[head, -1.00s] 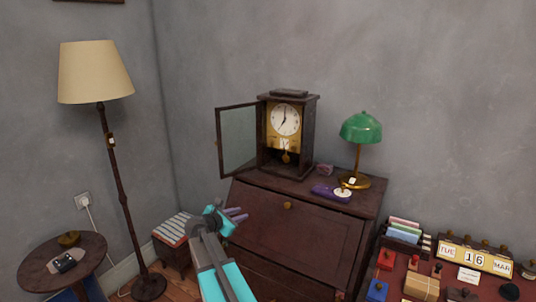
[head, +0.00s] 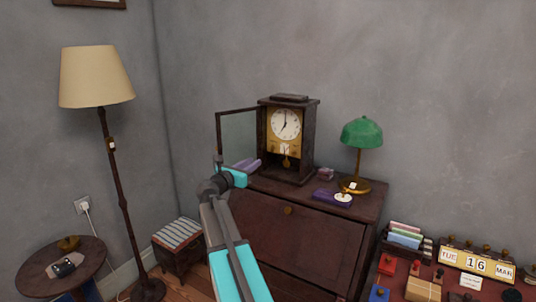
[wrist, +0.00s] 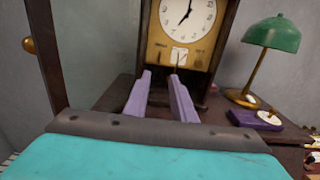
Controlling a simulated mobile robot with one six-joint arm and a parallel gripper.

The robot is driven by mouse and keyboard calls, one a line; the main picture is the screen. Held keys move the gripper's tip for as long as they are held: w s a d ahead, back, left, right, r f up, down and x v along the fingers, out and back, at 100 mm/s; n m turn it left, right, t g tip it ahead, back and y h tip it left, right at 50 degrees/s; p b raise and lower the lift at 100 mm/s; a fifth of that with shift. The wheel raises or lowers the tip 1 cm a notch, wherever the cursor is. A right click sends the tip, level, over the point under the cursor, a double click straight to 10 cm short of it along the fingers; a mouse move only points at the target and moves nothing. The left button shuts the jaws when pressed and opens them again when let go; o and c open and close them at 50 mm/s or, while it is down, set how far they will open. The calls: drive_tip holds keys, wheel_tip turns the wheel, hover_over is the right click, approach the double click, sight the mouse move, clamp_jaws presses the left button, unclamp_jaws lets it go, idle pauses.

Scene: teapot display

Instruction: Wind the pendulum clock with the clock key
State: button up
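The pendulum clock (head: 286,124) stands upright on the dark wooden desk. Its glass door (head: 239,140) is swung open to the left, and the wrist view shows the white dial and brass plate of the clock (wrist: 160,47). My gripper (head: 250,165) is in front of the clock, at the lower edge of the open door in the head view. In the wrist view my gripper (wrist: 160,80) has its two purple fingers apart, with nothing visible between them, pointing at the lower brass plate. I cannot make out the clock key.
The desk (head: 300,230) also carries a green lamp (head: 361,132), a purple box with a white disc (head: 325,196) and a small dark pink item (head: 325,174) right of the clock. A floor lamp (head: 95,76) and round table (head: 35,262) are at left.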

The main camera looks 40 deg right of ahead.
sight(272, 150)
drive_tip(key=shift+p+x, duration=1.6)
drive_tip(key=shift+x, duration=5.3)
clamp_jaws()
drive_tip(key=shift+a, duration=0.1)
